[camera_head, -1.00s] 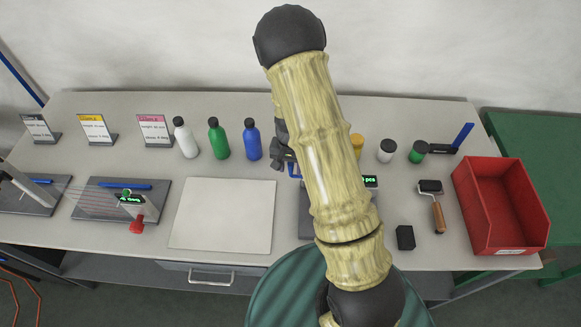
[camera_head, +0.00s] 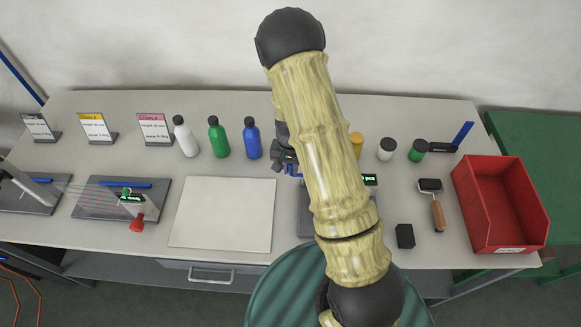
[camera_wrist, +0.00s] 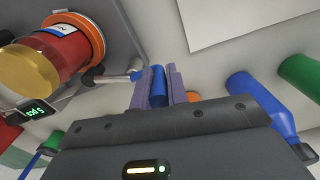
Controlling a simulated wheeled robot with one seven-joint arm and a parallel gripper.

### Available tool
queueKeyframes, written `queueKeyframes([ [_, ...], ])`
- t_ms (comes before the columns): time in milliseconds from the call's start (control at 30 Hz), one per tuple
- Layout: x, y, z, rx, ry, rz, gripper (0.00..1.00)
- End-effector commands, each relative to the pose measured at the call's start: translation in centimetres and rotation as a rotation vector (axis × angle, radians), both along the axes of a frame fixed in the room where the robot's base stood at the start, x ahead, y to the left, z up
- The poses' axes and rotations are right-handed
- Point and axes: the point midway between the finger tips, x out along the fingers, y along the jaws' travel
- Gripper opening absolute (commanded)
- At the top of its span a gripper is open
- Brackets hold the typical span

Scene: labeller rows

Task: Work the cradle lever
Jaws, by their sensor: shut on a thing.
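In the wrist view, the cradle lever (camera_wrist: 158,88) has a blue grip at the end of a metal rod that runs to a dark pivot on the cradle (camera_wrist: 115,30). My gripper (camera_wrist: 156,85) is shut on the blue grip, one finger on each side. A jar with red contents and a yellow lid (camera_wrist: 28,72) lies in the cradle with an orange ring (camera_wrist: 82,30) around it. A green-lit display (camera_wrist: 36,112) is beside it. In the head view, my gripper (camera_head: 286,164) is at the cradle's left side, and my arm hides most of the cradle (camera_head: 308,215).
A blue bottle (camera_head: 252,139), green bottle (camera_head: 218,138) and white bottle (camera_head: 185,137) stand left of my gripper. A bare pale board (camera_head: 223,215) lies in front of them. A roller (camera_head: 436,206), black block (camera_head: 405,237) and red bin (camera_head: 462,190) are at the right.

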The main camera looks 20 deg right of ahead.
Motion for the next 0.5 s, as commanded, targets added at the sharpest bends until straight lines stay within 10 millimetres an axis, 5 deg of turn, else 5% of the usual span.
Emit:
queueKeyframes([
  [500,-1.1,0.2,-0.1,0.002,-0.002,0.261,0.00],
])
